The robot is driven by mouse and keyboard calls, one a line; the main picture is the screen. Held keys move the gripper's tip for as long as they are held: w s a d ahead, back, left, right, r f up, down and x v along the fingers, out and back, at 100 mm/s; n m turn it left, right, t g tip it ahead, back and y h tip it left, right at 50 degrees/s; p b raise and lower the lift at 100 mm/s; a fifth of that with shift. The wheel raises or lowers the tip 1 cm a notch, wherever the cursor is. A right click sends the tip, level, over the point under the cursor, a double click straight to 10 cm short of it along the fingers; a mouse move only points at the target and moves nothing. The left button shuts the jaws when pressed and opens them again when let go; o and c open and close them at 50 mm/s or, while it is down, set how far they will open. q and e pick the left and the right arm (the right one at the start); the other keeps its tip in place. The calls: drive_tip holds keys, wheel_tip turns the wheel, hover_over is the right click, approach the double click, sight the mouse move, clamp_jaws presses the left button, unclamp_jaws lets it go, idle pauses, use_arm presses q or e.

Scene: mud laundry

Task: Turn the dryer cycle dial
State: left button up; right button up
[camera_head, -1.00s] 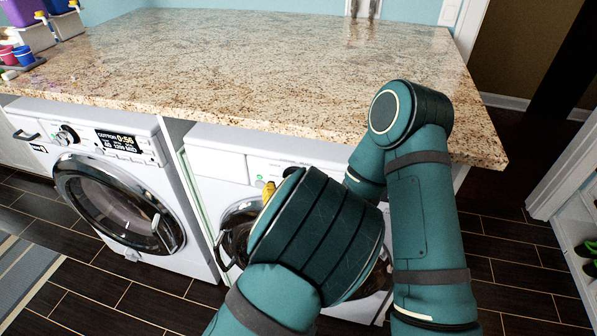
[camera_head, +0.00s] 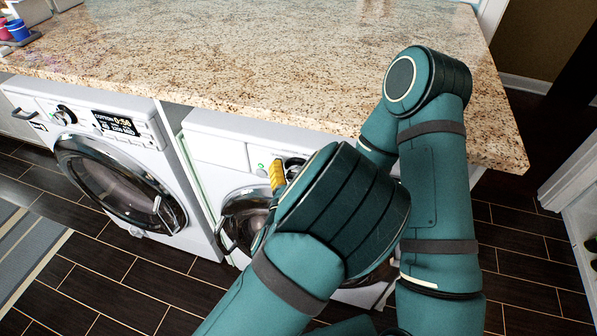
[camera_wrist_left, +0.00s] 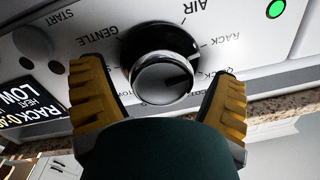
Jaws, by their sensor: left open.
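The dryer (camera_head: 215,150) is the white front-loader on the right, under the counter. Its cycle dial (camera_wrist_left: 163,75) is a round chrome and black knob, with labels such as GENTLE, AIR and RACK around it. In the head view the dial (camera_head: 292,167) shows as a dark knob partly covered by my wrist. My left gripper (camera_wrist_left: 157,72) is open, its two yellow ridged fingers on either side of the dial. In the wrist view a gap shows beside each finger. One yellow finger shows in the head view. My right gripper is not in view.
A granite countertop (camera_head: 250,65) overhangs the machines. A washer (camera_head: 85,115) with a lit display stands left of the dryer. A lit display (camera_wrist_left: 40,105) and a green light (camera_wrist_left: 276,9) flank the dial. Open floor (camera_head: 110,265) lies in front.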

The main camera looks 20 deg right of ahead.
use_arm(q)
drive_tip(key=c, duration=1.2)
drive_tip(key=n+b, duration=0.4)
drive_tip(key=b, duration=0.1)
drive_tip(key=shift+w+a+n, duration=0.1)
drive_tip(key=shift+w+n, duration=0.05)
drive_tip(key=shift+n, duration=0.15)
drive_tip(key=shift+n+b, duration=0.6)
drive_tip(key=shift+n, duration=0.1)
drive_tip(key=shift+r+n, duration=0.1)
drive_tip(key=shift+n, duration=0.7)
drive_tip(key=o, duration=1.2)
